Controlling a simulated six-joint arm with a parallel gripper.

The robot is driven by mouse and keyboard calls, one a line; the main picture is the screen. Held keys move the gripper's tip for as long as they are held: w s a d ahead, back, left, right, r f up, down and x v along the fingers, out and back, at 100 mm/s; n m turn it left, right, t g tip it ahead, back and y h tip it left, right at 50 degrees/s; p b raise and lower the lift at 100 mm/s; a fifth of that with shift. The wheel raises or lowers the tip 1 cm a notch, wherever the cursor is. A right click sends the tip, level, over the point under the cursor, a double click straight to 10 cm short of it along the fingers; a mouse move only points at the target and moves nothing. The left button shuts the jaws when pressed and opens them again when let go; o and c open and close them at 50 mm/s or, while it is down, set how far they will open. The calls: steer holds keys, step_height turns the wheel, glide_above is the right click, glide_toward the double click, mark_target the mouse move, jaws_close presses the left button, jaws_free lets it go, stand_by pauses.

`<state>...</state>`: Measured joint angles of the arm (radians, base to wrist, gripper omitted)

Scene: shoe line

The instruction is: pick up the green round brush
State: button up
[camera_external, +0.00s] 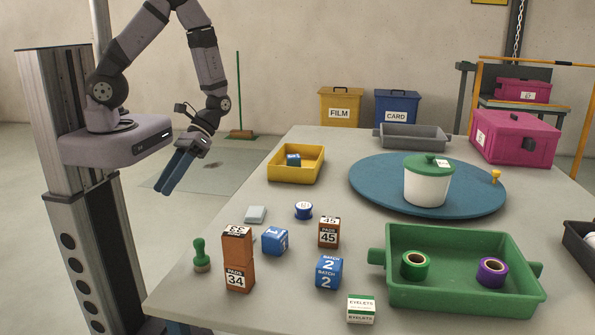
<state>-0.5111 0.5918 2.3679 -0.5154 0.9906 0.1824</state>
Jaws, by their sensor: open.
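The green round brush (201,256) stands upright at the left front edge of the table (330,165), with a knob handle on top and a round base. It is left of the stacked orange boxes. My gripper (172,188) has blue fingers pointing down and to the left. It hangs in the air above and to the left of the brush in the picture, well apart from it. It is open with nothing between the fingers.
Orange PADS boxes (238,278) are stacked close to the brush's right. Blue boxes (329,273), a white EYELETS box (361,309) and a green tray (456,297) with two tape rolls lie farther right. A yellow bin (311,174) and blue turntable (373,186) stand behind.

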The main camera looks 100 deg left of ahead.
step_height(320, 180, down, 7)
steer(key=w+d+n+t+h+b, duration=0.2)
steer(key=w+n+t+h+b, duration=0.1)
steer(key=n+t+h, duration=0.3)
steer(key=n+t+b, duration=0.3)
steer(key=n+t, duration=0.5)
steer(key=n, duration=0.2)
glide_toward(201, 256)
steer(key=shift+w+d+r, duration=0.15)
steer(key=shift+d+r, duration=0.2)
steer(key=shift+r, duration=0.2)
steer(key=shift+w+d+r, duration=0.2)
steer(key=shift+d+r, duration=0.1)
steer(key=shift+r, duration=0.25)
steer(key=shift+w+d, duration=0.1)
steer(key=shift+x, duration=3.55)
steer(key=shift+c, duration=0.6)
jaws_close()
